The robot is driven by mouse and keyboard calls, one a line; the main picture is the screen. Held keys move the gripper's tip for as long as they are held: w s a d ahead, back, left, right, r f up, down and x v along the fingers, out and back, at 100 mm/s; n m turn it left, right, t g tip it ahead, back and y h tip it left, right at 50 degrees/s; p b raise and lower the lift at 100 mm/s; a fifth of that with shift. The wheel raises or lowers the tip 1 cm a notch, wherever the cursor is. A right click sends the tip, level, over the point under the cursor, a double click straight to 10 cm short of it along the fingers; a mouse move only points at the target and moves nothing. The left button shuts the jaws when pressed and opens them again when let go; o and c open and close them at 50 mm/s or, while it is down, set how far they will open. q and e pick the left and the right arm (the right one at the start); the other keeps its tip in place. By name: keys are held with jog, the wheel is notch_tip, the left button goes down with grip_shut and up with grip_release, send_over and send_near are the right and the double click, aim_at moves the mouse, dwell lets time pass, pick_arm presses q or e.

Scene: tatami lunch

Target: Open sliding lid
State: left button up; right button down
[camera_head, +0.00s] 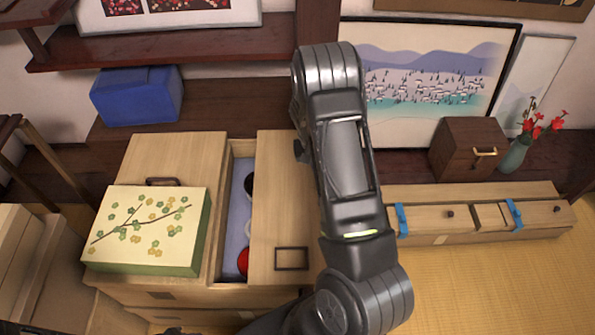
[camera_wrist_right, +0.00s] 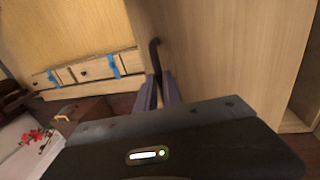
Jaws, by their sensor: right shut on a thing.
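A wooden chest has a left lid panel (camera_head: 175,155) and a right lid panel (camera_head: 275,200) on top. A narrow gap (camera_head: 233,215) between them shows a blue-lined inside with a dark round thing (camera_head: 249,186) and a red thing (camera_head: 243,262) in it. In the wrist view, my right gripper (camera_wrist_right: 162,88) is shut on a dark handle (camera_wrist_right: 154,52) against a pale wooden surface (camera_wrist_right: 215,60). In the head view my right arm covers the right part of the right panel and hides most of the gripper. My left gripper is not in view.
A green box with a flowered lid (camera_head: 150,225) sits on the left panel, in front of a dark handle (camera_head: 162,181). A blue box (camera_head: 138,95) stands behind on the left. A brown box (camera_head: 467,148), a vase of red flowers (camera_head: 515,152) and low drawers (camera_head: 460,222) are at right.

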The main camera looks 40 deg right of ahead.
jog(key=s+d+b, duration=0.1)
jog(key=s+d, duration=0.5)
jog(key=d, duration=0.1)
jog(key=shift+s+d+b, duration=0.25)
jog(key=shift+d+b, duration=0.05)
jog(key=c, duration=1.5)
grip_release()
jog(key=shift+w, duration=0.1)
notch_tip(320, 180, up, 8)
jog(key=a, duration=0.1)
jog(key=shift+w+f, duration=0.2)
jog(key=shift+w, duration=0.25)
jog(key=shift+a, duration=0.1)
